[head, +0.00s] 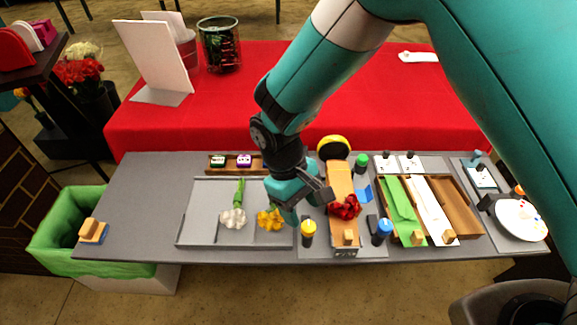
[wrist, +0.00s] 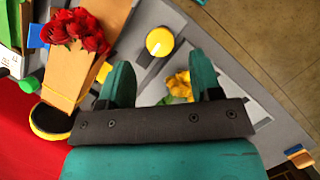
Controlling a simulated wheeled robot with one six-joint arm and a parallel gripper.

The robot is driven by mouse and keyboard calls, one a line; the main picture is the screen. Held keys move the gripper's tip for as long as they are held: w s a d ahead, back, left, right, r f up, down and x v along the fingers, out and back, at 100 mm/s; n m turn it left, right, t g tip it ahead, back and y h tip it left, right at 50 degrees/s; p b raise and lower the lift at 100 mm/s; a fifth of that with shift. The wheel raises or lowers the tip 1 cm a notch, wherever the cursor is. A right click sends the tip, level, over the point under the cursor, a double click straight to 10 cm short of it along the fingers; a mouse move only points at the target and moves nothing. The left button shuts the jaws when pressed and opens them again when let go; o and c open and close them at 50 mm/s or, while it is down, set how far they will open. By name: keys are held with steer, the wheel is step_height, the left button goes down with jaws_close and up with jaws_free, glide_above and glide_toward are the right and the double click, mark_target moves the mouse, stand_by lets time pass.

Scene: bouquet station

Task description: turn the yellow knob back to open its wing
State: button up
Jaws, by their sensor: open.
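The yellow knob (head: 308,228), with a dark body, stands at the front of the bench, left of the brown wrap (head: 341,182) holding red roses (head: 345,207). In the wrist view the yellow knob (wrist: 159,42) shows its round top with a pale mark, ahead of and roughly between my fingertips. My gripper (head: 305,207) is open, beside and behind the knob and apart from it. In the wrist view my open gripper (wrist: 161,75) has nothing between its fingers. I cannot make out the knob's wing for certain; a blue flap (head: 362,190) shows right of the wrap.
A yellow flower (head: 270,219) and a white flower (head: 233,218) lie on the grey tray (head: 205,215) to the left. A green knob (head: 361,162), a blue knob (head: 382,230) and a black-yellow round thing (head: 333,147) stand around the wrap.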

steer(key=b+v, duration=0.2)
steer(key=v, duration=1.1)
steer(key=s+d+r+t+y, duration=0.1)
steer(key=s+d+r+y, duration=0.35)
steer(key=d+r, duration=0.45)
steer(key=s+d+m+t+y, duration=0.1)
steer(key=s+d, duration=0.4)
steer(key=s, duration=0.6)
steer(key=shift+r+m+t+y, duration=0.35)
steer(key=shift+t+y, duration=0.25)
steer(key=shift+y, duration=0.25)
